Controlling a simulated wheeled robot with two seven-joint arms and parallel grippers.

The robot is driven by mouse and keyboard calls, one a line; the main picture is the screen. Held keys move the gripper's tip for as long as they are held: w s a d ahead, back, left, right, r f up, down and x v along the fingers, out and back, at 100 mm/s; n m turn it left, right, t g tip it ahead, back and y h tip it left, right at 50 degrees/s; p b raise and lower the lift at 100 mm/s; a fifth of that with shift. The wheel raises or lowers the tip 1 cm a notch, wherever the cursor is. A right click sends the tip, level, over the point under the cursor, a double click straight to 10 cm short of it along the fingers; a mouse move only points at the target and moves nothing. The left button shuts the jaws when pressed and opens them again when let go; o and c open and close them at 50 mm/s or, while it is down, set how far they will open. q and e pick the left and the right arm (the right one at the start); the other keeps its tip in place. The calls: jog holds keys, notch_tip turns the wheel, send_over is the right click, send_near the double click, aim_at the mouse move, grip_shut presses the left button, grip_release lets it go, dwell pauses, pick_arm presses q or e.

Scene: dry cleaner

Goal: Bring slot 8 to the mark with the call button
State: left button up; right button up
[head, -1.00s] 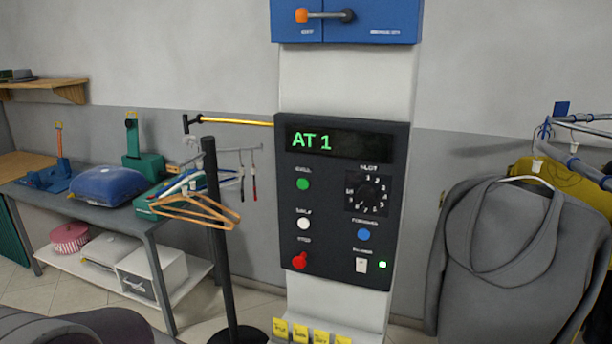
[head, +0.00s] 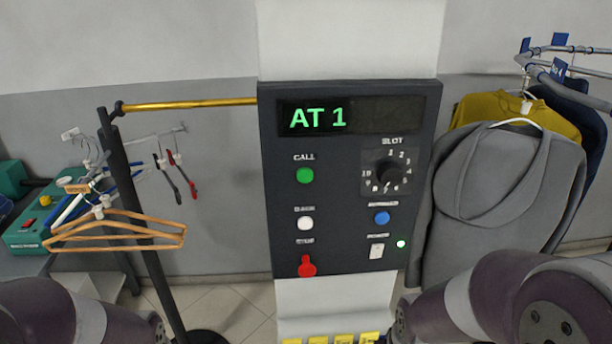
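A dark control panel (head: 350,235) stands upright on a pale column in the middle. Its display (head: 350,116) reads AT 1 in green. The green call button (head: 304,176) is at the panel's left, under the word CALL. The round black slot dial (head: 390,175) is at the upper right, ringed by numbers; I cannot tell exactly which number it points at. Part of my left arm shows at the bottom left and part of my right arm at the bottom right. Neither gripper is in view.
Below call are a white button (head: 305,223) and a red stop control (head: 307,267). A blue button (head: 382,218) and a power switch (head: 376,251) with a lit green lamp sit right. Hangers (head: 110,222) hang at left, a grey garment (head: 480,215) at right.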

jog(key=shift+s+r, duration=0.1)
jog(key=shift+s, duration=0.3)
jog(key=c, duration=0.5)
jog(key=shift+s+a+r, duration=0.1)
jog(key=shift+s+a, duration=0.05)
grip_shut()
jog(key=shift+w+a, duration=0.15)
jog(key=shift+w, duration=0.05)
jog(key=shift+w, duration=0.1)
